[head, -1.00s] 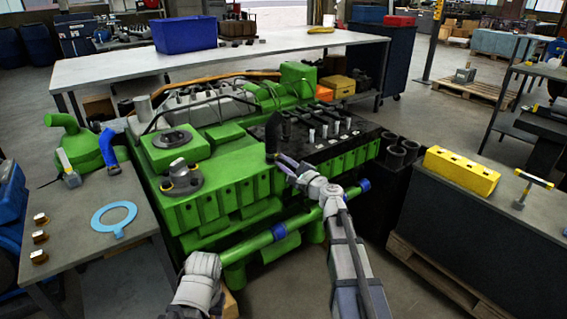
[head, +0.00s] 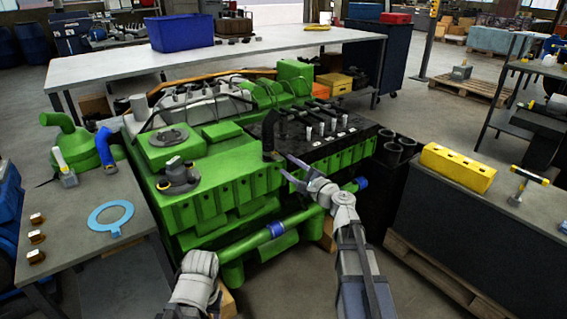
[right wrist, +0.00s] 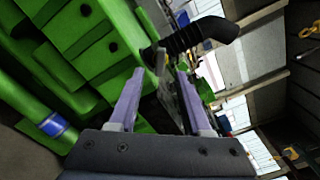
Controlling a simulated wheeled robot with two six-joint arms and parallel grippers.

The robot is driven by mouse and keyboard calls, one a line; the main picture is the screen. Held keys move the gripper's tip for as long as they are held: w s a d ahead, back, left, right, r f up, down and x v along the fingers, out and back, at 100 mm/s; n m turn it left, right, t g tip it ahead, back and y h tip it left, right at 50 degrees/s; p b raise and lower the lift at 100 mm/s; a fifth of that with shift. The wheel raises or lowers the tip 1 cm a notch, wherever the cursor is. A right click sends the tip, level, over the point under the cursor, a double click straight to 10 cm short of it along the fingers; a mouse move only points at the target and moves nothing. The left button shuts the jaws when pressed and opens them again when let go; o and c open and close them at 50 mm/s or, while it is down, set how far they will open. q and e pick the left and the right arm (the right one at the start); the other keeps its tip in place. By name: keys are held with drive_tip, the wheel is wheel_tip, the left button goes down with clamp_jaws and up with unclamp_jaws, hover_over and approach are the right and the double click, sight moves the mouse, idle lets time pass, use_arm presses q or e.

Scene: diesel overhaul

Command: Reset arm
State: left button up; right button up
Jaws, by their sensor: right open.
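The black elbow hose (head: 268,136) stands upright on the front edge of the green engine (head: 215,205). My right gripper (head: 290,169) is open, in front of the engine and a little to the right of the hose, apart from it. In the right wrist view the two fingers of my right gripper (right wrist: 158,82) are spread with nothing between them. The ribbed black hose (right wrist: 200,36) shows beyond the fingertips there. My left arm shows at the lower left of the head view, but its gripper does not.
A grey table (head: 75,215) with a light blue ring (head: 111,218) and a blue hose (head: 106,145) stands left. A dark bench (head: 470,215) with a yellow block (head: 458,167) stands right. A long workbench (head: 110,75) with a blue bin (head: 180,33) is behind.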

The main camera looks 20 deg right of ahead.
drive_tip(key=shift+v, duration=1.15)
drive_tip(key=s+a+f+n+g+y, duration=0.1)
drive_tip(key=s+a+f+n+g, duration=0.6)
drive_tip(key=a, duration=0.5)
drive_tip(key=s+a+f+n+g, duration=0.5)
drive_tip(key=s+a+f+n, duration=0.2)
drive_tip(key=a+f+n, duration=0.3)
drive_tip(key=s+d+f+n+g+h, duration=0.1)
drive_tip(key=s+f+n+g+h, duration=0.2)
drive_tip(key=s, duration=0.4)
drive_tip(key=s+d+f+n+g+h, duration=0.1)
drive_tip(key=s+f+n+g+h, duration=0.1)
drive_tip(key=s+n+h, duration=0.4)
wheel_tip(320, 180, up, 29)
drive_tip(key=m+p, duration=0.1)
drive_tip(key=p, duration=2.8)
drive_tip(key=shift+s+y, duration=0.3)
drive_tip(key=shift+s, duration=0.1)
